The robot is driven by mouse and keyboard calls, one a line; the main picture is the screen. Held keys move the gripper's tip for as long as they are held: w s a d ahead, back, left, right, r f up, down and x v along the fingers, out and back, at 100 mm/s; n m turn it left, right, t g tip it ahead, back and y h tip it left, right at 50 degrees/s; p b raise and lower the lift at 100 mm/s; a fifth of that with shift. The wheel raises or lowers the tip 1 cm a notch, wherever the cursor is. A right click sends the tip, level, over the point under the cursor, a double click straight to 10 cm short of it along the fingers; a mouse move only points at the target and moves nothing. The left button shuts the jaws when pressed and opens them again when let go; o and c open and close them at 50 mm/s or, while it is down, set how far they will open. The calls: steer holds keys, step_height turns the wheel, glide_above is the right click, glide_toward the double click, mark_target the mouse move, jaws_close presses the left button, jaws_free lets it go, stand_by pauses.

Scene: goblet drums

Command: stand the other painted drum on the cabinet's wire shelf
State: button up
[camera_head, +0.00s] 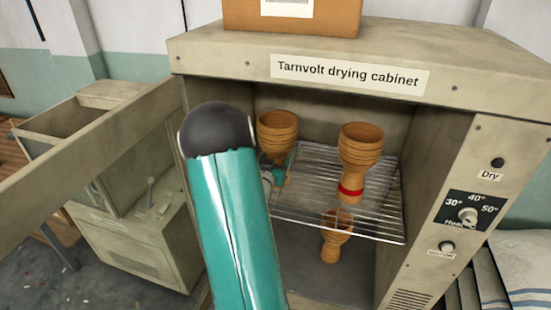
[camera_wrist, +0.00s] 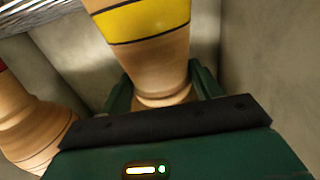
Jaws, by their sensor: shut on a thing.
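My gripper (camera_head: 273,180) is inside the cabinet at the left of the wire shelf (camera_head: 385,230), mostly hidden behind my teal arm. It is shut on a goblet drum (camera_head: 278,132), whose bowl faces up. In the wrist view this drum shows a yellow band (camera_wrist: 147,20) and stands between the fingers (camera_wrist: 160,90). I cannot tell whether its foot touches the shelf. A red-banded drum (camera_head: 360,150) stands upright on the shelf to the right, apart from the held one. It also shows at the left of the wrist view (camera_wrist: 30,125).
Another drum (camera_head: 333,248) stands below the shelf on the cabinet floor. The cabinet (camera_head: 220,55) has its door (camera_head: 90,140) swung open at left and a control panel (camera_head: 470,212) at right. A cardboard box (camera_head: 325,20) sits on top. The shelf's front right is bare.

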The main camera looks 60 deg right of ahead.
steer(key=o, duration=1.5)
steer(key=shift+r, duration=0.2)
steer(key=shift+a+r, duration=0.15)
steer(key=shift+a, duration=0.05)
steer(key=a, duration=0.3)
steer(key=s+a, duration=0.1)
steer(key=a, duration=0.3)
steer(key=s+a, duration=0.1)
steer(key=a, duration=0.3)
steer(key=shift+a, duration=0.25)
steer(key=shift+w, duration=0.1)
